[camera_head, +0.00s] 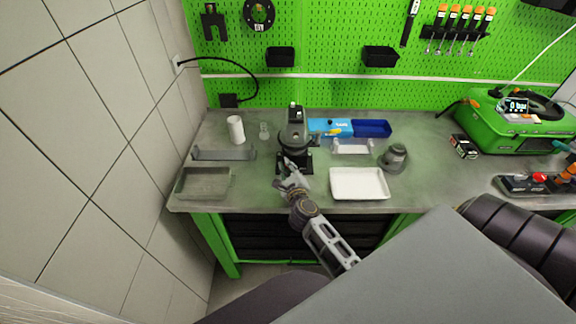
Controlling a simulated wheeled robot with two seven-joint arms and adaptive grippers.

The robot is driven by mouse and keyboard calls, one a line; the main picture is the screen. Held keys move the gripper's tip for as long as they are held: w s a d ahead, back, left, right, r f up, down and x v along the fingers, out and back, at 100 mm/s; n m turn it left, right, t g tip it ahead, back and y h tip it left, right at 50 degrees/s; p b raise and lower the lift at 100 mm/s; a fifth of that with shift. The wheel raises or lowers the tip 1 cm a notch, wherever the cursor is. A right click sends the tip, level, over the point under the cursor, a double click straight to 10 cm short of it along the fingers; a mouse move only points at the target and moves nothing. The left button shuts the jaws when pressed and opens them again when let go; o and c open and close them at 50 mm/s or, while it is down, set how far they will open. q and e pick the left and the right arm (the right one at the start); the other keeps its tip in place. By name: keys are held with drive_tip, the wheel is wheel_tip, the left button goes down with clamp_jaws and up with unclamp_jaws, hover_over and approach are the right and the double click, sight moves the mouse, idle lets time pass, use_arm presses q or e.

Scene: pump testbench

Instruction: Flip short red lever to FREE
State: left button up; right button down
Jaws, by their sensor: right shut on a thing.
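A black fixture (296,141) stands upright on the workbench against the back, with a grey top part and a small white tip. My right gripper (285,168) is at the front lower side of this fixture and is shut on a small part there. The gripper hides that part, so I cannot tell its shape or colour. No short red lever or FREE marking can be made out at this size. My left gripper is not in view.
A white tray (359,184) lies right of my gripper and a grey tray (206,183) left. A white cylinder (236,129), a blue bin (372,128) and a grey conical part (395,157) stand nearby. A green machine (520,122) is at the right. A tiled wall (95,130) bounds the left.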

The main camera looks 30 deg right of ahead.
idle(0.4)
drive_tip(key=c, duration=1.5)
unclamp_jaws()
drive_tip(key=shift+o, duration=0.2)
drive_tip(key=shift+v, duration=6)
